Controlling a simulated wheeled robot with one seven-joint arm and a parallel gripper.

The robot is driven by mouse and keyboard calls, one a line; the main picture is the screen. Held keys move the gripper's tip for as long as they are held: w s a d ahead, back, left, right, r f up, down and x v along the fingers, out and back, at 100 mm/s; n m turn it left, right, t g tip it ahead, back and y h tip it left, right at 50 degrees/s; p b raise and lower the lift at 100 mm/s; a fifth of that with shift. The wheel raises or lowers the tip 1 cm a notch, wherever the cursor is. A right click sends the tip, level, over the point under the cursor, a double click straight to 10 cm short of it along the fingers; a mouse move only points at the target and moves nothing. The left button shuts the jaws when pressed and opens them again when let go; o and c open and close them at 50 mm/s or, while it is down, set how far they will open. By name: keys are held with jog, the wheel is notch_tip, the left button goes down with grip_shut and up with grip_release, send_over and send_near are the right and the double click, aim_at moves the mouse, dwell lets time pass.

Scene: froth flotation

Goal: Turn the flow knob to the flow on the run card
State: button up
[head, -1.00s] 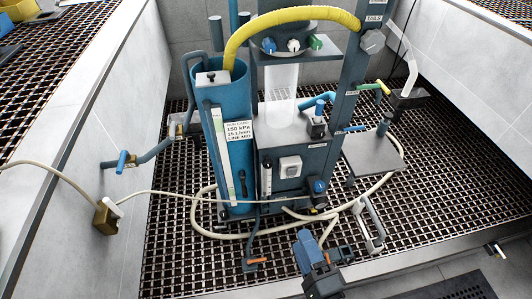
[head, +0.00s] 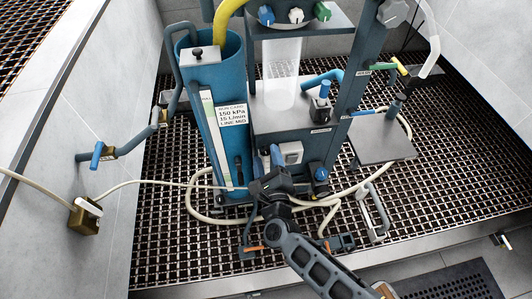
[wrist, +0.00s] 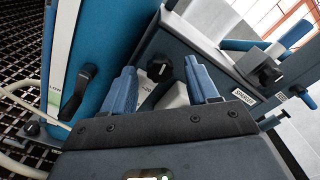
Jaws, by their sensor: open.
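The run card (head: 232,115) on the blue column reads 150 kPa, 15 L/min, LINE MID. My gripper (head: 271,160) is at the front of the machine, low down, beside the white-faced box. In the wrist view, my gripper (wrist: 161,82) is open, with one blue finger on each side. A black knob (wrist: 160,67) shows beyond and between the fingertips; it appears to be the flow knob. Part of a "20" marking shows below it. I cannot tell its setting or whether the fingers touch it. In the head view my gripper hides it.
The blue column (head: 222,75) stands close left of my gripper, with a black lever (wrist: 80,88) on it. A white-faced box (head: 290,153) and a blue knob (head: 321,173) are to the right. A pale hose crosses low in front. Grating surrounds the machine.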

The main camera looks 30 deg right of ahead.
jog(key=shift+x, duration=0.85)
jog(key=shift+c, duration=0.2)
jog(key=c, duration=1)
